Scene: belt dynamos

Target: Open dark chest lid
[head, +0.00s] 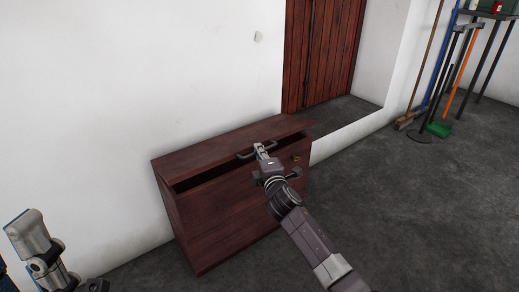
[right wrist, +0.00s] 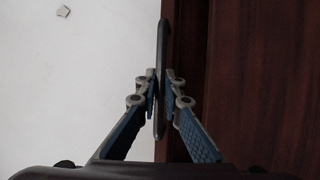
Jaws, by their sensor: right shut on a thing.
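The dark chest (head: 220,217) is reddish-brown wood and stands against the white wall. Its lid (head: 200,156) is slightly raised, with a dark gap between it and the front panel. A metal handle (head: 242,156) is on the lid's front edge. My right gripper (head: 262,152) is shut on this handle. In the right wrist view, the fingers (right wrist: 160,88) pinch the thin dark handle bar (right wrist: 161,45) from both sides, beside the brown wood. The chest's inside is hidden in shadow. Links of my left arm show at the lower left, but its gripper fingers do not.
A small latch-like piece (head: 296,158) is on the chest front, right of the gripper. A wooden door (head: 322,50) is in a recess behind. Brooms (head: 405,121) and a green dustpan (head: 438,129) stand at the far right. The grey floor (head: 400,205) right of the chest is clear.

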